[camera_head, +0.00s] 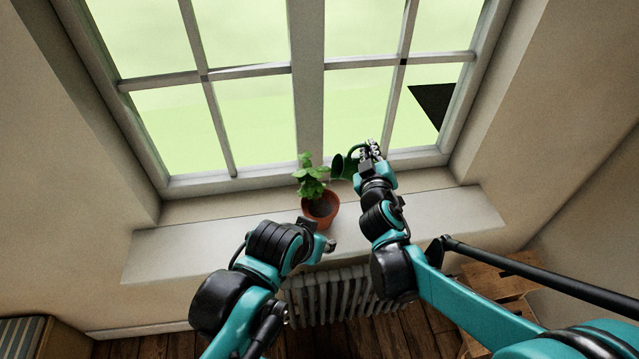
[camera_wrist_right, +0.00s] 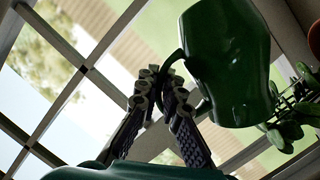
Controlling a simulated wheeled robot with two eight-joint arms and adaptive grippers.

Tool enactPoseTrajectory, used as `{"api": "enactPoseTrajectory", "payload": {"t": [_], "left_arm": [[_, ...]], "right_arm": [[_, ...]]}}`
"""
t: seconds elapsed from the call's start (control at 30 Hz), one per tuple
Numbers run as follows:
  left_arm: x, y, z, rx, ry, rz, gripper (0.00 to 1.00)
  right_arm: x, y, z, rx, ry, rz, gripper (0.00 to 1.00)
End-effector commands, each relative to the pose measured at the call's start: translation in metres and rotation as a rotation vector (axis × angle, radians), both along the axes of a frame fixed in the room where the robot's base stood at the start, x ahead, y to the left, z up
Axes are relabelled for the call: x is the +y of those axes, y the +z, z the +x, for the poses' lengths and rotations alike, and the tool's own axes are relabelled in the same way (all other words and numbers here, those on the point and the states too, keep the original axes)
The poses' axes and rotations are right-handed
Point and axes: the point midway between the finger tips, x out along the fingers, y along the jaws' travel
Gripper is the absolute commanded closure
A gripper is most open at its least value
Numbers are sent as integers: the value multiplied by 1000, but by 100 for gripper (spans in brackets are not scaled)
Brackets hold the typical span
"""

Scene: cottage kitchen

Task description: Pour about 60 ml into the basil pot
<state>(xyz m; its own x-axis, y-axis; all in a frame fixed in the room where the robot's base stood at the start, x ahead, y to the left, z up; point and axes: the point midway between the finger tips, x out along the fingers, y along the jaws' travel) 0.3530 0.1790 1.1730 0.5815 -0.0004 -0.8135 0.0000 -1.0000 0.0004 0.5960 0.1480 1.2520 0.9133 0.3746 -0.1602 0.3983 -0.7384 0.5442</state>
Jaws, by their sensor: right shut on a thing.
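The basil pot (camera_head: 320,213) is terracotta with dark soil, and stands on the windowsill. Its green basil (camera_head: 311,178) leans left in the head view; leaves show at the right of the right wrist view (camera_wrist_right: 287,130). My right gripper (camera_head: 370,150) is shut on the handle of a dark green watering can (camera_head: 343,167), above and right of the pot. The can is large in the right wrist view (camera_wrist_right: 228,65), beside the leaves, and looks tilted. I cannot make out a water stream. My left gripper (camera_head: 328,246) is in front of the pot, apart from it; its fingers are unclear.
The pale windowsill (camera_head: 190,240) is clear to the left of the pot. The window frame (camera_head: 308,80) rises close behind. A radiator (camera_head: 340,295) is below the sill, and wooden crate-like furniture (camera_head: 490,285) stands at lower right.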

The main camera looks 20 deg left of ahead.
Motion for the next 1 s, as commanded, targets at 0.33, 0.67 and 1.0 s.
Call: {"api": "enactPoseTrajectory", "payload": {"t": [0.33, 0.67, 1.0], "left_arm": [[0, 1, 0, 0, 0, 0, 60], [0, 2, 0, 0, 0, 0, 60], [0, 3, 0, 0, 0, 0, 60]], "right_arm": [[-1, 2, 0, -10, 2, -13, 100], [-2, 4, -1, -23, 4, -29, 100], [-3, 6, -1, -33, 6, -44, 100]]}}
